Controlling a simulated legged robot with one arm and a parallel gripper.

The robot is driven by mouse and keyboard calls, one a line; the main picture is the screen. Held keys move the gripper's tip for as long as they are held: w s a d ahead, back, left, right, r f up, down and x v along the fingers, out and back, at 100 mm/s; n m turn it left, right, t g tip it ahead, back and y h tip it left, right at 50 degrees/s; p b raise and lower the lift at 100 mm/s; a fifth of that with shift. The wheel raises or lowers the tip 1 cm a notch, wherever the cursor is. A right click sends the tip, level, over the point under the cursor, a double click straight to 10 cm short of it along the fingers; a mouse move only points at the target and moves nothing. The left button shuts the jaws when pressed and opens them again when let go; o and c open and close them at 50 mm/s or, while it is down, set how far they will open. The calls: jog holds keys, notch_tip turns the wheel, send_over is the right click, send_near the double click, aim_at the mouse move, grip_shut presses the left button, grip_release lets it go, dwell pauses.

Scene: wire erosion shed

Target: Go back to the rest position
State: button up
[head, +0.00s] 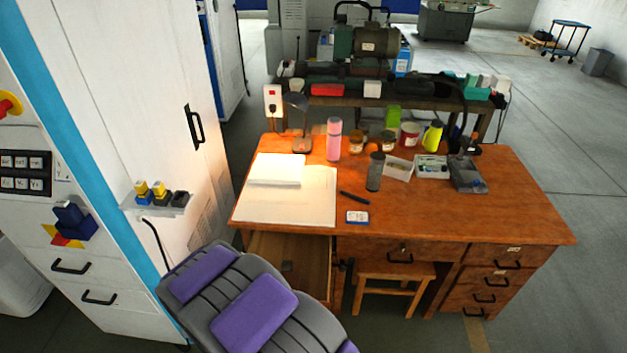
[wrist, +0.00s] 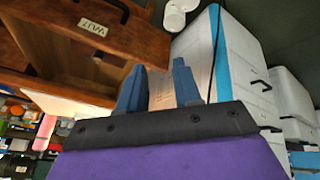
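My gripper (wrist: 158,65) shows in the wrist view with its two blue fingers apart and nothing seen between them. In the head view my purple and grey arm fills the bottom centre, and the gripper's fingers cannot be made out there. The wooden desk (head: 520,222) stands beyond my arm. Its left drawer (head: 312,262) is pulled open, and my arm hides part of it. In the wrist view a brown wooden front with a white label (wrist: 94,28) is close by at the upper left.
A white cabinet (head: 110,95) with a blue stripe stands close on the left. A stool (head: 395,270) is under the desk. The desk top holds papers (head: 290,205), a lamp (head: 298,102), a pink bottle (head: 334,140) and several jars.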

jog(key=s+d+r+m+g+y, duration=0.1)
jog(key=s+d+r+m+g, duration=0.1)
jog(key=d+r, duration=0.75)
jog(key=s+d+r+m+g+y, duration=0.15)
jog(key=d+r, duration=0.45)
jog(key=r, duration=0.6)
jog(key=s+d+r+m+g+h, duration=0.1)
jog(key=s+d+r, duration=0.4)
jog(key=s+d, duration=0.5)
jog(key=s+d+r+m+g+h, duration=0.2)
jog(key=s+d+r, duration=0.3)
jog(key=s+d, duration=0.6)
jog(key=shift+s+r+m+h, duration=0.2)
jog(key=shift+r+m+h, duration=0.1)
jog(key=shift+m+h, duration=0.2)
